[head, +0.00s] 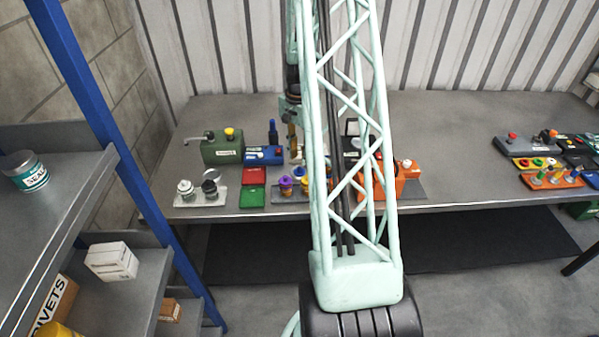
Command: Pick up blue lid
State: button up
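A blue flat piece (264,155) lies on the bench at centre left, with a small pale label and dark detail on it. It is the clearest blue thing that could be the lid, but I cannot tell for sure that it is a lid. My gripper (294,150) hangs just to its right, pointing down, partly hidden by my pale green lattice arm. Its fingers are too small and covered to tell open from shut, and I see no clear contact with the blue piece.
A red box (253,175) and a green box (250,197) lie in front. A green machine (222,149) stands left, a dark blue bottle (273,133) behind, an orange block (403,172) right. The bench (455,165) is clear at centre right. A blue-post shelf stands left.

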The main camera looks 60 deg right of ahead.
jog(key=shift+f, duration=0.2)
jog(key=shift+s+f+p, duration=0.1)
jog(key=shift+f+p, duration=0.2)
jog(key=shift+f, duration=2.1)
jog(key=shift+c, duration=0.7)
jog(key=c, duration=0.6)
